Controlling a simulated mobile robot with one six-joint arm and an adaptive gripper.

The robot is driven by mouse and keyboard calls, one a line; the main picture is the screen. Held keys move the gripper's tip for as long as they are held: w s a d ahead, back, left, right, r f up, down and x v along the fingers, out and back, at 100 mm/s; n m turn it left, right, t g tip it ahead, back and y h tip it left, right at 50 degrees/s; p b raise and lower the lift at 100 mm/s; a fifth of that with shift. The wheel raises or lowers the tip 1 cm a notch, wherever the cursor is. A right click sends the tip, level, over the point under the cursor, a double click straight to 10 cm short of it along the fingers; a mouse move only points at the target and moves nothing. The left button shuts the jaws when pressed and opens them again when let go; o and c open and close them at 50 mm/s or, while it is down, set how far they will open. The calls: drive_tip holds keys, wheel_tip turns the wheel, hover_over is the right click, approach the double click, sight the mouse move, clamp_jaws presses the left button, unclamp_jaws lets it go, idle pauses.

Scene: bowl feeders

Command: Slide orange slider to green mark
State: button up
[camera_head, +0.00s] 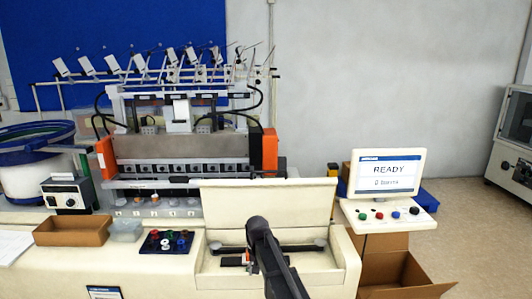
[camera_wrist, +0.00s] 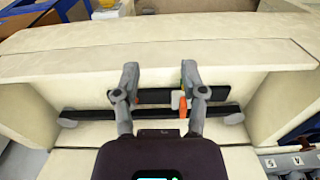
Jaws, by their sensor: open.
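The orange slider (camera_wrist: 182,104) is a small upright piece on a dark bar inside the cream recess, and it shows as a small reddish spot in the head view (camera_head: 247,258). In the wrist view it is close beside the inner side of my gripper's right finger; I cannot tell whether they touch. My gripper (camera_wrist: 160,76) is open, with its fingers spread over the bar and nothing clearly held. A thin green edge shows by the right finger, but I cannot tell whether it is the green mark. In the head view my arm hides part of the recess.
A raised cream lid (camera_head: 267,200) stands behind the recess, and its side walls close it in. A dark rod (camera_wrist: 85,114) crosses the recess. The screen (camera_head: 387,174) reads READY. A button tray (camera_head: 167,241) and a brown box (camera_head: 74,231) lie to the left.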

drive_tip(key=s+d+f+b, duration=0.4)
drive_tip(key=s+d, duration=0.6)
drive_tip(key=s+d+f+b, duration=0.4)
drive_tip(key=s+d, duration=0.6)
drive_tip(key=shift+s+f, duration=0.2)
drive_tip(key=shift+s, duration=0.2)
idle(1.7)
drive_tip(key=shift+o, duration=0.2)
drive_tip(key=shift+s, duration=0.1)
